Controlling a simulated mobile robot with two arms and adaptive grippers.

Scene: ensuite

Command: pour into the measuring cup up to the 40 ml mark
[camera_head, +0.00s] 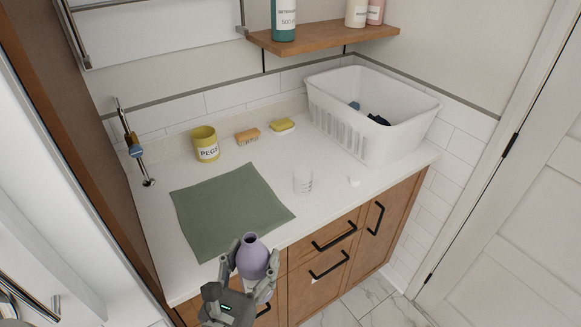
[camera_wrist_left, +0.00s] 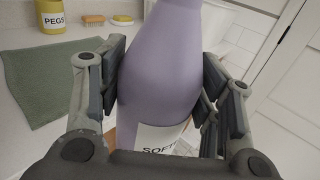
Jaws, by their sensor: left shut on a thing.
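My left gripper (camera_head: 252,268) is shut on a purple bottle (camera_head: 252,256) with a white label and an open-looking neck. It holds the bottle roughly upright in front of the counter's front edge. In the left wrist view the bottle (camera_wrist_left: 165,75) stands between both fingers, and part of its label reads "SOFT". The clear measuring cup (camera_head: 303,181) stands on the white counter, right of the green cloth and up and right of the bottle. Its marks are too small to read, and it looks empty. My right gripper is not in view.
A green cloth (camera_head: 225,208) lies on the counter. A yellow PEGS pot (camera_head: 206,145), a brush (camera_head: 247,136) and a sponge (camera_head: 283,126) stand behind. A white basket (camera_head: 345,119) fills the back right. A small white thing (camera_head: 354,181) lies right of the cup. A shelf (camera_head: 330,38) hangs above.

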